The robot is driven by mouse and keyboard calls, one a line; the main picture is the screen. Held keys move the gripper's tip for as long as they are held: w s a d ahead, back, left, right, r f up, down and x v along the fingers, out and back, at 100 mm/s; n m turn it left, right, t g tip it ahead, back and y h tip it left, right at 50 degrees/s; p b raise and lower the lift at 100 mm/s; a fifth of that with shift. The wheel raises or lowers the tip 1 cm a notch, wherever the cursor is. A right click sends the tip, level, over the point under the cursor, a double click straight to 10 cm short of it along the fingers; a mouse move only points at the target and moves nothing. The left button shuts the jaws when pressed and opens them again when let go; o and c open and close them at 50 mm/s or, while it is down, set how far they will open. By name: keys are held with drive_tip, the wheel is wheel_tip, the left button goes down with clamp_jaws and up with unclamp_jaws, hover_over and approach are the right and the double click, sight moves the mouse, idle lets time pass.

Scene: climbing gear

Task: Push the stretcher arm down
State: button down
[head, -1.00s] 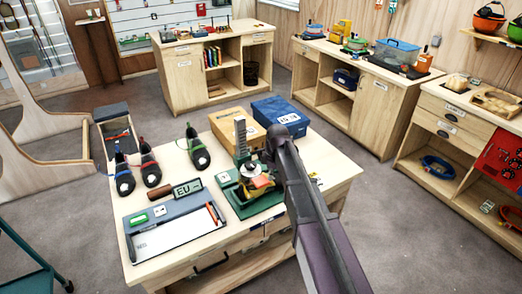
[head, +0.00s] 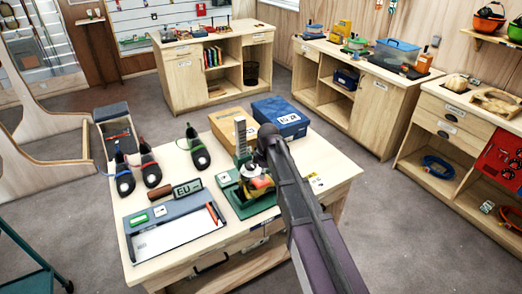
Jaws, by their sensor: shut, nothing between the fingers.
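The shoe stretcher is a green-based device (head: 254,207) on the front worktable, with a grey graduated upright (head: 241,136) at its back left. Red-orange and pale parts show in its middle, below my wrist. My gripper (head: 257,168) is shut and empty, pointing down over the middle of the stretcher. My wrist and forearm come in from the lower right and hide part of the stretcher's right side. I cannot clearly make out the stretcher arm, or whether my fingertips touch it.
Several climbing shoes (head: 151,168) stand at the table's left. The table's right corner is mostly bare.

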wheel_tip(320, 180, up, 21)
drive_tip(key=p, duration=2)
drive_tip(key=s+d+f+m+b, duration=0.5)
drive_tip(key=s+d+f+b, duration=0.1)
drive_tip(key=f+b, duration=0.4)
drive_tip(key=s+d+f+m+b, duration=0.6)
drive_tip(key=s+d+f+b, duration=0.1)
drive_tip(key=f+b, duration=0.3)
drive_tip(key=s+d+f+m+h+b, duration=0.1)
drive_tip(key=s+d+f+m+b, duration=0.5)
drive_tip(key=d+f+b, duration=0.2)
drive_tip(key=shift+s+d+f+b, duration=0.2)
drive_tip(key=shift+s+f+b, duration=0.15)
drive_tip(key=shift+f+b, duration=1.1)
drive_tip(key=shift+f, duration=0.1)
